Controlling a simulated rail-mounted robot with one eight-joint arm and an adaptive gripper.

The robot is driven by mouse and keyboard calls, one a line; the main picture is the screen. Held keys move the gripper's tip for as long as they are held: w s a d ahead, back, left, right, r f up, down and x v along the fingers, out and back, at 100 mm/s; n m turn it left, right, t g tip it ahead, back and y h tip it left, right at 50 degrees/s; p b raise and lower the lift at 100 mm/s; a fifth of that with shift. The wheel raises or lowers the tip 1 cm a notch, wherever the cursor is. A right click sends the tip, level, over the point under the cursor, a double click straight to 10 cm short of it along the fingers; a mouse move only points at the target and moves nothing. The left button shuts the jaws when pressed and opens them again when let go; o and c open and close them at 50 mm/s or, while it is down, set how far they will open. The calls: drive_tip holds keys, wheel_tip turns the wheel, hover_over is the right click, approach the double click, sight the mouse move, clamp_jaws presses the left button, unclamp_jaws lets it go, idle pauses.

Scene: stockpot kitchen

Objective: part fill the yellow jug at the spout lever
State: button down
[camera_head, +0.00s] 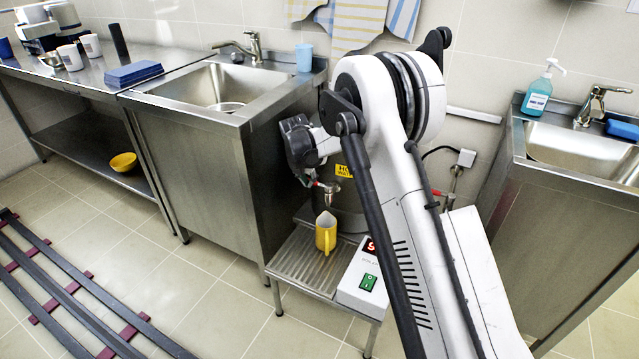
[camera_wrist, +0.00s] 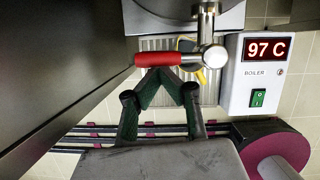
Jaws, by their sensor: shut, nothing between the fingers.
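The yellow jug (camera_head: 326,238) stands upright on the slatted metal stand, below the boiler's metal spout (camera_head: 333,190). In the wrist view the spout (camera_wrist: 208,45) hides most of the jug, and only a bit of yellow (camera_wrist: 201,76) shows beside it. The red spout lever (camera_wrist: 158,59) points left from the tap. My gripper (camera_wrist: 160,73) is shut and empty, its fingertips together just below the lever in the picture. I cannot tell whether they touch it. In the head view my arm hides part of the boiler. The jug's contents cannot be made out.
The boiler control box (camera_head: 362,277) reads 97 C in the wrist view, with a green switch (camera_wrist: 258,98). A steel sink cabinet (camera_head: 215,165) stands close on the left, another sink (camera_head: 580,150) on the right. A yellow bowl (camera_head: 124,162) sits on the low shelf. Rails cross the floor.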

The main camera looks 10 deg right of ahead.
drive_tip(key=shift+w+a, duration=0.1)
idle(0.3)
drive_tip(key=s+a+r+p, duration=0.35)
drive_tip(key=s+r, duration=0.25)
drive_tip(key=r, duration=0.5)
drive_tip(key=s+d+r+m+t+p, duration=0.1)
drive_tip(key=s+d+r+m, duration=0.2)
drive_tip(key=s+r+m, duration=0.3)
drive_tip(key=s+d+r+m+y+p, duration=0.1)
drive_tip(key=s+d+r+m, duration=0.2)
drive_tip(key=s+r, duration=0.5)
drive_tip(key=s+d+r+m+t+p, duration=0.1)
drive_tip(key=s+d+r+m, duration=0.4)
drive_tip(key=r, duration=0.3)
drive_tip(key=s+d+m+t+p, duration=0.1)
drive_tip(key=s+d+m+p, duration=0.1)
drive_tip(key=s+m, duration=0.6)
drive_tip(key=s+d+r+m+t+p, duration=0.1)
drive_tip(key=s+m, duration=0.7)
drive_tip(key=s, duration=0.8)
drive_tip(key=shift+d+r+y+p, duration=0.3)
drive_tip(key=shift+d+p, duration=0.1)
drive_tip(key=shift+p, duration=0.1)
